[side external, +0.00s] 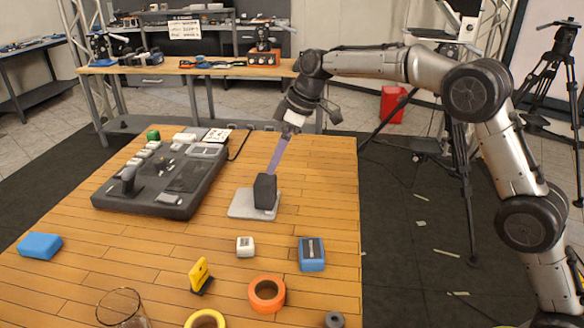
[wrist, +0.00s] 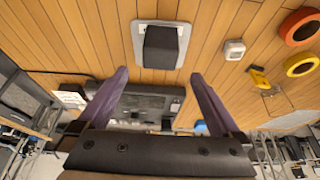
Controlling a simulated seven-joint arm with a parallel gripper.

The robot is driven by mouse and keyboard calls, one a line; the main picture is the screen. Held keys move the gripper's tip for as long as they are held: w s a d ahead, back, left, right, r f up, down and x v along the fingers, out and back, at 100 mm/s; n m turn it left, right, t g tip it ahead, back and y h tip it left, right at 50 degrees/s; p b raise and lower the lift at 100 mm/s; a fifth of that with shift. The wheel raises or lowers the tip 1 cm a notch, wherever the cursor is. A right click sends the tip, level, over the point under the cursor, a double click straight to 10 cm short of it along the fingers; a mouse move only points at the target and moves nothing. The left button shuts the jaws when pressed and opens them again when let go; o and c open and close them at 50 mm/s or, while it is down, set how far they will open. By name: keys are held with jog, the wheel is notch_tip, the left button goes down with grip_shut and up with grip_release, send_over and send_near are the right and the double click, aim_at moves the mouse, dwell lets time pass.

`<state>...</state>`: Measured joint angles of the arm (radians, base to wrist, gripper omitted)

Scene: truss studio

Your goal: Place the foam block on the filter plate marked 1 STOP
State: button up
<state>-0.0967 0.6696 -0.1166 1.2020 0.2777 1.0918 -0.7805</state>
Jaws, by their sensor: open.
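A dark block, which looks like the foam block (side external: 265,192), stands upright on a pale grey square plate (side external: 240,207). In the wrist view the block (wrist: 160,48) sits on the plate (wrist: 140,30) with plate showing around it. I cannot read any 1 STOP marking on the plate. My gripper (side external: 270,175) points down from above, its purple fingertips close to the block's top in the side view. In the wrist view my gripper (wrist: 159,75) is open, its two fingers wide apart with nothing between them, and the block lies beyond the tips.
A dark control console (side external: 165,175) lies left of the plate. In front are a small white box (side external: 245,247), a blue block with a dark top (side external: 311,256), a yellow item (side external: 199,273) and an orange ring (side external: 267,295). Another blue block (side external: 40,246) lies far left.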

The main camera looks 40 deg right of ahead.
jog(key=shift+d+r, duration=0.1)
jog(key=shift+r, duration=0.05)
jog(key=s+d+r+m+t+h, duration=0.1)
jog(key=s+d+r+m, duration=0.2)
jog(key=s, duration=0.7)
jog(key=s+d+r+m, duration=0.1)
jog(key=s+d+r, duration=0.2)
jog(key=s+r, duration=0.5)
jog(key=s+d+f+m, duration=0.1)
jog(key=s+f, duration=0.2)
jog(key=s, duration=0.5)
jog(key=s+d+f+m+t+h, duration=0.1)
jog(key=s+d+f+m, duration=0.1)
jog(key=s, duration=0.6)
jog(key=s+d+f+m+h, duration=0.1)
jog(key=s+d+f+m, duration=0.1)
jog(key=s+f, duration=0.3)
jog(key=s, duration=0.3)
